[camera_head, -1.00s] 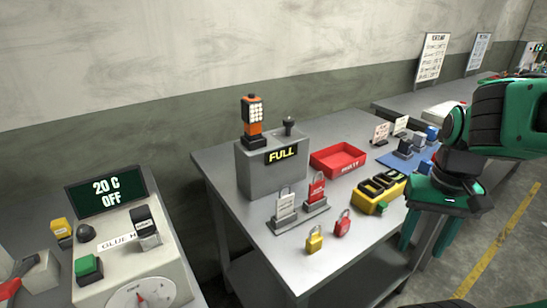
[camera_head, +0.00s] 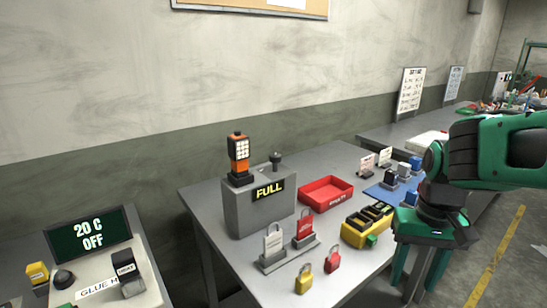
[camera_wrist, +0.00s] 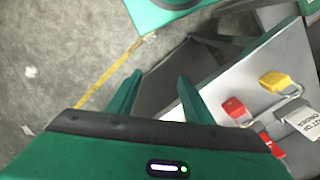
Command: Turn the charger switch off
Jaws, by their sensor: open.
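The charger (camera_head: 257,206) is a grey box on the metal table with a yellow "FULL" display on its front. An orange and black handheld device (camera_head: 239,158) stands in its top left. A small dark knob-like switch (camera_head: 276,160) sticks up from its top right; its exact setting is too small to tell. My gripper (camera_head: 412,278) hangs at the table's right front edge, well right of the charger and apart from it. It is open and empty, and in the wrist view its two green fingers (camera_wrist: 155,98) are spread over the floor and table edge.
A red tray (camera_head: 326,204), a yellow block with black slots (camera_head: 367,225), tagged stands (camera_head: 273,246), and a yellow padlock (camera_head: 304,279) and red padlock (camera_head: 332,260) lie around the charger. A glue machine (camera_head: 110,290) stands at left.

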